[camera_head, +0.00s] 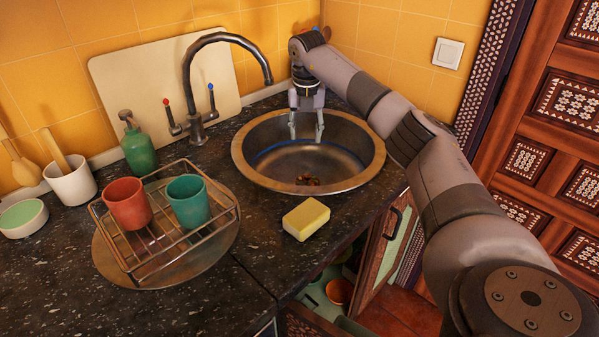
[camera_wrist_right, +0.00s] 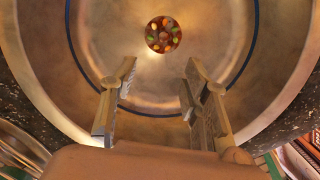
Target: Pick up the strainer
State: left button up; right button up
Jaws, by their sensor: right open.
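The strainer (camera_head: 307,180) lies at the drain in the bottom of the round metal sink (camera_head: 240,162), with small bits of several colours in it. In the right wrist view the strainer (camera_wrist_right: 163,35) is a small dark round patch near the top middle, ahead of the fingertips. My right gripper (camera_head: 306,136) points down over the back part of the sink. It is open and empty, fingers apart, and clear of the strainer; it also shows in the right wrist view (camera_wrist_right: 160,76). My left gripper is not in view.
The faucet (camera_head: 215,60) arches left of my right gripper. A yellow sponge (camera_head: 306,218) lies by the sink's front rim. A wire rack (camera_head: 150,255) with a red cup (camera_head: 128,204) and a teal cup (camera_head: 188,201) stands left. A cabinet door (camera_head: 385,250) hangs open below.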

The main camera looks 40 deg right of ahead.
send_over(308, 175)
jog(key=a, duration=0.1)
notch_tip(308, 175, down, 12)
jog(key=shift+a+r, duration=0.1)
jog(key=shift+r, duration=0.05)
jog(key=shift+d+f+p, duration=0.15)
jog(key=shift+d+f, duration=0.1)
jog(key=shift+f, duration=1.1)
jog(key=shift+d+f+p, duration=0.15)
jog(key=shift+d+f, duration=0.1)
jog(key=shift+f, duration=1.05)
jog(key=shift+c, duration=0.3)
grip_shut()
